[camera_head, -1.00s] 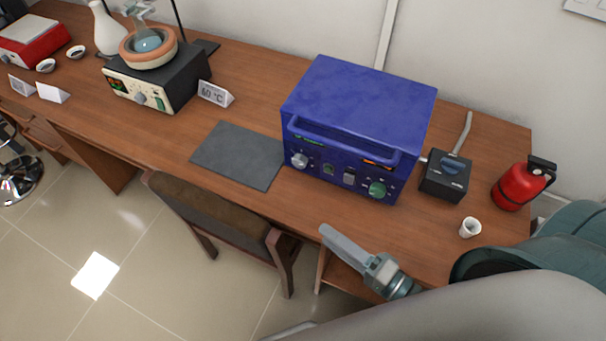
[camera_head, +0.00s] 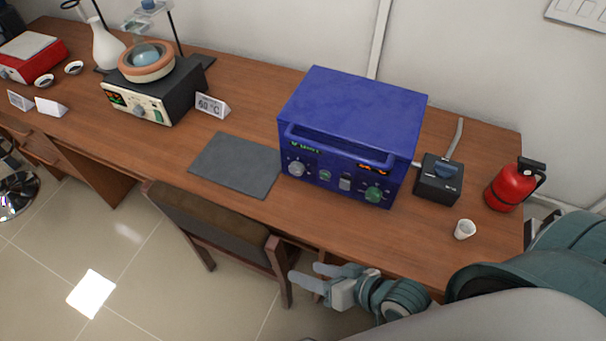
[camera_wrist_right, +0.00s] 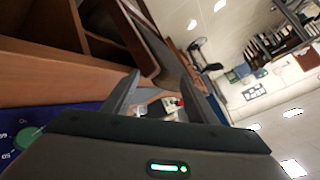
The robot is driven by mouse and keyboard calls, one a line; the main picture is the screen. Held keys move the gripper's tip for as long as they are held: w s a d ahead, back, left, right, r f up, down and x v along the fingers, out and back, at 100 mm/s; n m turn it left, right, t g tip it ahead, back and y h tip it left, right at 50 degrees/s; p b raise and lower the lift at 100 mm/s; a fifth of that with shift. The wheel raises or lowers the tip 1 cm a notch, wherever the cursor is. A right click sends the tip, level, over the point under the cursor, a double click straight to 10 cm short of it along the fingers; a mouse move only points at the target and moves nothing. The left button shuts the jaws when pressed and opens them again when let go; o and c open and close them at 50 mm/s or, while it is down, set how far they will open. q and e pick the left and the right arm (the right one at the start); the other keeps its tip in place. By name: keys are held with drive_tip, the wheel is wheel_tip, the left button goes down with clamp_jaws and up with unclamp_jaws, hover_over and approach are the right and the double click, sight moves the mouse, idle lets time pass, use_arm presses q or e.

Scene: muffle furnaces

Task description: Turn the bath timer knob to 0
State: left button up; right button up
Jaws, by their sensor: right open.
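The bath (camera_head: 140,95), a dark box with a cream front, stands at the back left with a terracotta bowl and a flask on top. Its front carries a grey knob (camera_head: 140,111) and a small green knob (camera_head: 158,115); I cannot read their markings or tell which is the timer. My right gripper (camera_head: 306,272) is open and empty in front of the table's front edge, beside the chair and well to the right of the bath. In the right wrist view the open fingers (camera_wrist_right: 160,88) have nothing between them. My left gripper is not in view.
A blue furnace (camera_head: 352,108) stands on the table (camera_head: 250,88), with a grey mat (camera_head: 236,166) to its left. A black control box (camera_head: 437,188), white cup (camera_head: 465,230) and red extinguisher (camera_head: 510,188) are right. A chair (camera_head: 215,225) stands at the front edge.

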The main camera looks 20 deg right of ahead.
drive_tip(key=s+d+f+n+g+h, duration=0.35)
drive_tip(key=d+f+g+h, duration=0.2)
drive_tip(key=d+f, duration=0.3)
drive_tip(key=s+f+g+b, duration=0.1)
drive_tip(key=s+f, duration=0.1)
drive_tip(key=f, duration=1)
drive_tip(key=s+f, duration=0.3)
drive_tip(key=f, duration=1)
drive_tip(key=s+d+f, duration=0.1)
drive_tip(key=s+f, duration=0.7)
drive_tip(key=s+d+f+g+b, duration=0.1)
drive_tip(key=s+d+f, duration=0.1)
drive_tip(key=s+f, duration=0.6)
drive_tip(key=shift+s+d+f+h, duration=0.25)
drive_tip(key=shift+s+d+h, duration=0.1)
drive_tip(key=shift+s, duration=0.25)
